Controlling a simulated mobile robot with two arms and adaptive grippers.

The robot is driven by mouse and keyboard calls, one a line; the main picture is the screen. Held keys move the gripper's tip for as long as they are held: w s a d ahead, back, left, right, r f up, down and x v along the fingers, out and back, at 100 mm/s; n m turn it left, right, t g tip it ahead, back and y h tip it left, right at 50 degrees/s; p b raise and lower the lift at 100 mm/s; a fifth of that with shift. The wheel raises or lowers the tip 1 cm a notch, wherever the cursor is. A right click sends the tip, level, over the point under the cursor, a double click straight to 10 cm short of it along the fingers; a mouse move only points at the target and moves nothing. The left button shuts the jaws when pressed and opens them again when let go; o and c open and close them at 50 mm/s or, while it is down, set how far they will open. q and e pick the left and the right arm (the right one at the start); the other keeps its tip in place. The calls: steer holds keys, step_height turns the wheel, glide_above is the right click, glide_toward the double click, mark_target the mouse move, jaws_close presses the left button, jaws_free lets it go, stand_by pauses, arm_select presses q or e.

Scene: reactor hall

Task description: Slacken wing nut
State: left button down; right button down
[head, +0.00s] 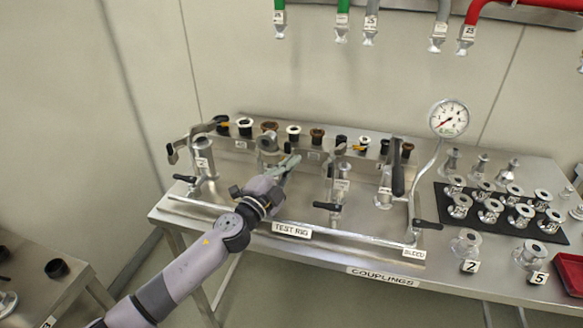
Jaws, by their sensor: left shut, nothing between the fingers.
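The test rig (340,236) stands on the steel table, a metal frame with several clamped fittings and black-handled levers. My left gripper (291,160) is over the rig, left of its middle, with its greenish-grey fingers shut and empty. Its fingers are close to a round grey clamp part (267,143); I cannot tell whether they touch it. A clamp with a dark arm (196,135) stands at the rig's left end above a fitting labelled 2 (204,167). I cannot make out which part is the wing nut; my gripper hides some of the rig. My right gripper is out of view.
A pressure gauge (449,118) rises at the rig's right. A black mat (480,232) with several metal couplings lies on the right, near a red tray (570,272). Several coloured hoses (343,20) hang above. Another steel table (82,290) stands at lower left.

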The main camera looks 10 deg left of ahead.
arm_select(q)
steer(key=shift+a+n+t+b, duration=0.25)
steer(key=shift+n+t+b, duration=0.05)
steer(key=shift+n+b, duration=0.7)
stand_by(0.3)
steer(key=shift+a+r+n+t+y+b, duration=0.15)
steer(key=shift+n+y+b, duration=0.1)
steer(key=shift+n+b, duration=0.4)
steer(key=shift+a+f+n+t+y+b, duration=0.2)
steer(key=shift+n+b, duration=0.25)
steer(key=shift+n, duration=0.4)
stand_by(0.4)
steer(key=shift+r+n+t+y+b, duration=0.25)
steer(key=shift+n+b, duration=0.2)
steer(key=shift+n, duration=0.3)
steer(key=shift+n+t+y+b, duration=0.1)
steer(key=shift+n+y+b, duration=0.25)
steer(key=shift+n, duration=0.4)
steer(key=shift+a+n+t+y+b, duration=0.15)
steer(key=shift+n+y+b, duration=0.2)
steer(key=shift+n, duration=0.4)
steer(key=shift+a+n+t+y+b, duration=0.15)
steer(key=shift+n+y+b, duration=0.15)
steer(key=shift+n, duration=0.85)
steer(key=shift+a+n, duration=0.1)
steer(key=shift+n, duration=0.2)
steer(key=shift+y, duration=0.4)
steer(key=shift+a, duration=0.25)
stand_by(0.4)
